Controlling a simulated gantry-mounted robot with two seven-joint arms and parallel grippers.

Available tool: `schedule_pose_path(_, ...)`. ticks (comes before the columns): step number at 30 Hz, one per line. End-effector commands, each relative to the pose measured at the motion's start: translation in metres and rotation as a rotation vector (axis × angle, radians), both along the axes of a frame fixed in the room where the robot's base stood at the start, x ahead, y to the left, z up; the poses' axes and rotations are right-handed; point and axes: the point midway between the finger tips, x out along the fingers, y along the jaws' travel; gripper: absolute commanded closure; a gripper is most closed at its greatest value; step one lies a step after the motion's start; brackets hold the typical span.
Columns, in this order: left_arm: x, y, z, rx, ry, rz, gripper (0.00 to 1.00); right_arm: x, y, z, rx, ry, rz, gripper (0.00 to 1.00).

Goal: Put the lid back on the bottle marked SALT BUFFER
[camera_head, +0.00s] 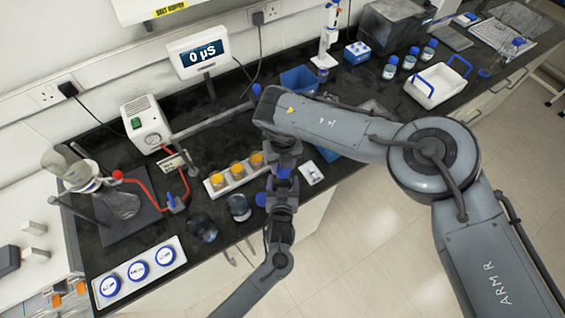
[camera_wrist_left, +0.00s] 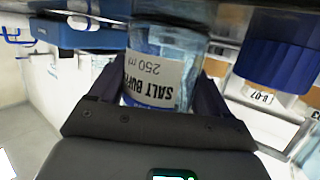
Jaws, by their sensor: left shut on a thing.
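My left gripper (camera_wrist_left: 160,88) is shut on a clear bottle (camera_wrist_left: 168,50) in the left wrist view. Its white label reads SALT BUFFER, 250 ml, upside down in the picture. The bottle's mouth is not visible. A ridged blue part like a cap (camera_wrist_left: 278,58) is close to its right, apart from it. In the head view, a white tray (camera_head: 120,296) at the front left holds three round blue-rimmed lids (camera_head: 138,270); their writing is too small to read. My right arm (camera_head: 340,130) crosses the head view; I cannot make out its jaws.
Two dark round vessels (camera_head: 204,228) stand near the bench's front edge. A white rack (camera_head: 216,190) holds several amber-topped items. Left are a flask on a stand (camera_head: 120,203) and red tubing. Small blue-capped bottles (camera_head: 410,60) and a blue-handled tray (camera_head: 434,92) stand farther right.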

Motion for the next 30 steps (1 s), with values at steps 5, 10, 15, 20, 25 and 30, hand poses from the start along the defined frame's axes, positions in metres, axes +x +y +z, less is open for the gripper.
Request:
schedule_pose_path(5,0.0,0.0,0.0,0.0,0.001,0.0,0.77,0.0,0.0,-0.002,0.0,0.0,-0.002,0.82)
schedule_pose_path(10,0.0,0.0,0.0,0.0,0.001,0.0,0.77,0.0,0.0,-0.006,0.0,0.001,-0.003,0.82)
schedule_pose_path(15,0.0,0.0,0.0,0.0,0.001,0.0,0.77,0.0,0.0,-0.009,0.0,0.001,-0.005,0.82)
schedule_pose_path(20,0.0,0.0,0.0,0.0,0.001,0.0,1.0,0.0,0.0,-0.011,0.0,0.0,-0.007,0.82)
schedule_pose_path(25,0.0,0.0,-0.001,0.0,0.001,0.0,1.0,0.0,0.0,-0.012,0.003,0.001,-0.129,0.82)
schedule_pose_path(30,0.0,0.0,-0.001,0.0,0.001,0.0,1.0,-0.001,-0.002,-0.013,0.005,0.006,-0.542,0.82)
